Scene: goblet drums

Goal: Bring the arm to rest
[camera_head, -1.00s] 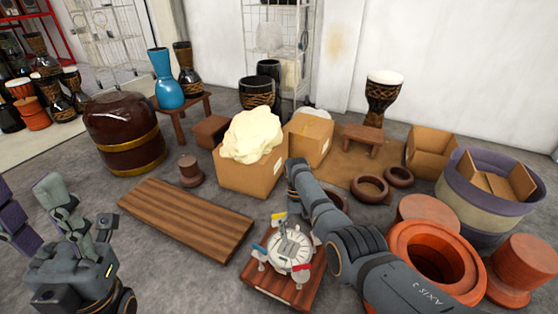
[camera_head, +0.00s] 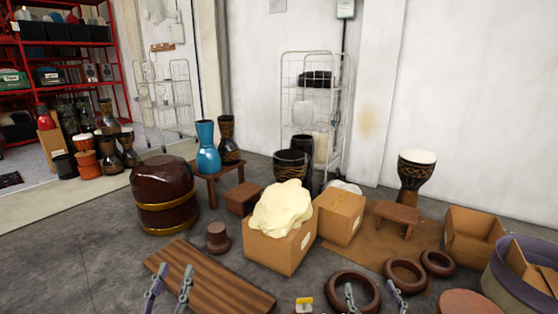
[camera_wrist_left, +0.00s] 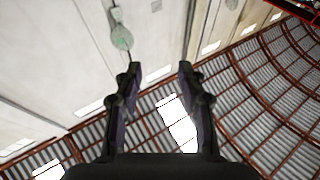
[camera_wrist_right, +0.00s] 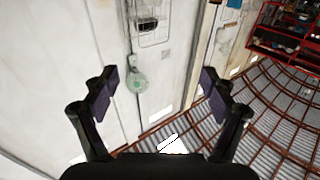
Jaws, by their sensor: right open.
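My left gripper (camera_head: 170,287) shows at the bottom of the head view, in front of the striped wooden board, with its two fingers pointing up and apart. In the left wrist view its fingers (camera_wrist_left: 160,85) stand apart with nothing between them. My right gripper (camera_head: 371,297) shows at the bottom edge, in front of the brown rings, its fingertips pointing up. In the right wrist view its fingers (camera_wrist_right: 156,90) are spread wide and empty. Both wrist views face the white wall and the ribbed roof. The rest of both arms is out of the head view.
The wooden board (camera_head: 215,282) lies on the floor at the lower left. A cardboard box (camera_head: 280,250) with a cream lump (camera_head: 282,208) stands mid-floor. Brown rings (camera_head: 353,288) lie at the lower right, near a purple-rimmed tub (camera_head: 522,285). Grey floor is clear at the left.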

